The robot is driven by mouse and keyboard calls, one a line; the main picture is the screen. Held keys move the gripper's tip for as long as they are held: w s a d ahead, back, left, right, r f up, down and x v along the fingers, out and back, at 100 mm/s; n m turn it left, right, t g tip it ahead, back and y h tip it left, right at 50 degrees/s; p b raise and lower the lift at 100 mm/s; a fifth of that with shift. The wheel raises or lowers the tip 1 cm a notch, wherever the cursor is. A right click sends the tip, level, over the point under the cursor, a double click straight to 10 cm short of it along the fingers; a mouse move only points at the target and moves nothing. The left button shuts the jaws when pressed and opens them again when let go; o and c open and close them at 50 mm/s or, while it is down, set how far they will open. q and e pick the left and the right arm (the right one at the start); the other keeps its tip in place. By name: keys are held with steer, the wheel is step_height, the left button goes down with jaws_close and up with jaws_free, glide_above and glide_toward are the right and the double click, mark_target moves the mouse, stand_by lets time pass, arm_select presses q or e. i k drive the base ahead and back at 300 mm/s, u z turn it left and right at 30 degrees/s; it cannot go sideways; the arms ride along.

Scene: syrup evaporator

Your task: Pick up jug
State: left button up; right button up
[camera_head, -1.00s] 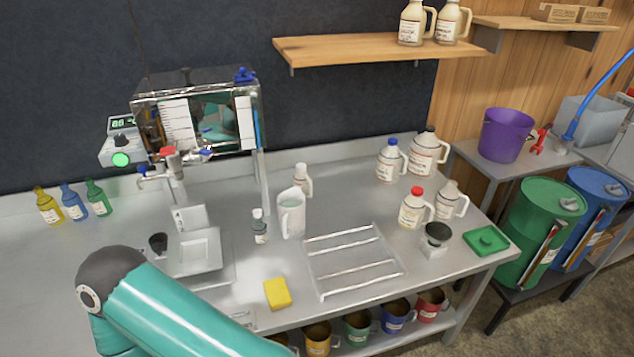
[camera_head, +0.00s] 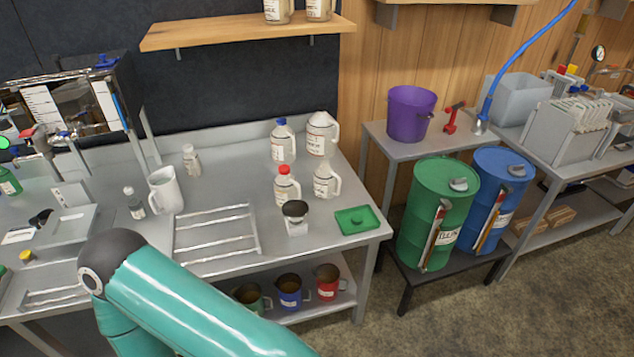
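Several jugs stand upright on the steel counter (camera_head: 330,222). A white open pitcher-like jug (camera_head: 166,192) stands left of the wire rack. A jug with a blue cap (camera_head: 283,142) and a larger pale-capped jug (camera_head: 320,134) stand at the back. A red-capped jug (camera_head: 286,187) and another pale jug (camera_head: 325,180) stand in front of them. A small pale jug (camera_head: 192,160) is near the back wall. Which jug is meant cannot be told. A teal arm of mine crosses the lower left, but neither gripper is in view.
A wire rack (camera_head: 215,236), a cup on a stand (camera_head: 295,218) and a green tray (camera_head: 357,220) are on the counter. Mugs (camera_head: 290,290) sit on the shelf below. Green (camera_head: 438,213) and blue drums (camera_head: 494,200) stand right, near a purple bucket (camera_head: 410,113).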

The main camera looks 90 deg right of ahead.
mark_target(324, 176)
steer(key=z, duration=0.05)
steer(key=k, duration=0.55)
steer(key=u, duration=1.4)
steer(key=i, duration=0.1)
steer(key=z, duration=3.25)
steer(key=i, duration=1)
steer(key=u, duration=0.2)
